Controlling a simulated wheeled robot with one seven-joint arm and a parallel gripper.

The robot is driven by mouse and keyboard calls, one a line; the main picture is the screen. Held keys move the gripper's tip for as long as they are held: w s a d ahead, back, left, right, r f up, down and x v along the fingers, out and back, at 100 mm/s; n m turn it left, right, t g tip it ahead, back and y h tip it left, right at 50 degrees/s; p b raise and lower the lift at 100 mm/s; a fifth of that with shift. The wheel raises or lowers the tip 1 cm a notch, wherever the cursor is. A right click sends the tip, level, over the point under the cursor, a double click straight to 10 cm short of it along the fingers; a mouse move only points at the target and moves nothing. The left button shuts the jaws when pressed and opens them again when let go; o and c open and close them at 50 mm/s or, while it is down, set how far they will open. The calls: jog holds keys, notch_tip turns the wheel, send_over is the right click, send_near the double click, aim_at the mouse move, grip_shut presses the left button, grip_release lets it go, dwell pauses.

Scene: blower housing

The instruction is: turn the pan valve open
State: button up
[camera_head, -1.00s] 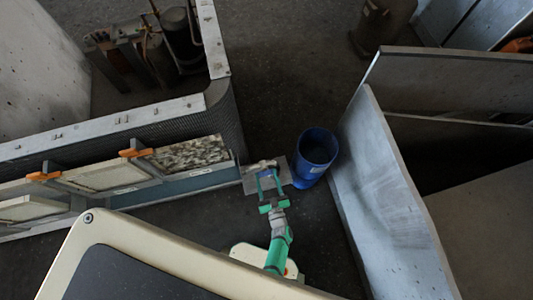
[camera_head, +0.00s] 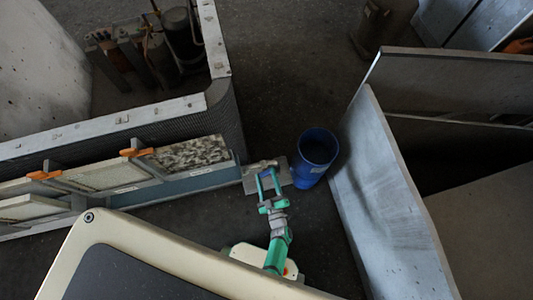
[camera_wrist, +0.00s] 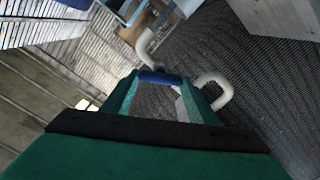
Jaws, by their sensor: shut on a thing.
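The pan valve shows in the wrist view as a blue handle (camera_wrist: 160,77) between the tips of my gripper (camera_wrist: 162,82). Both green fingers are shut on this handle. White bent pipe (camera_wrist: 212,90) curves beside the right finger, and another piece rises behind the handle. In the head view, my gripper (camera_head: 267,176) reaches to a pale pipe end and a flat grey plate (camera_head: 250,183) at the end of the filter unit. The valve body is mostly hidden by my fingers, and I cannot tell how far it is turned.
A blue bin (camera_head: 318,150) stands close to the right of my gripper. Grey metal panels (camera_head: 385,190) stand farther right. The filter unit (camera_head: 180,185) with orange-handled clips lies left.

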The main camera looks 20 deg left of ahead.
jog(key=n, duration=1.1)
jog(key=shift+s+a+f, duration=0.15)
jog(key=shift+f, duration=0.05)
jog(key=shift+n, duration=0.3)
jog(key=o, duration=1)
jog(key=shift+o, duration=0.2)
jog(key=v, duration=1)
jog(key=shift+s+d, duration=0.3)
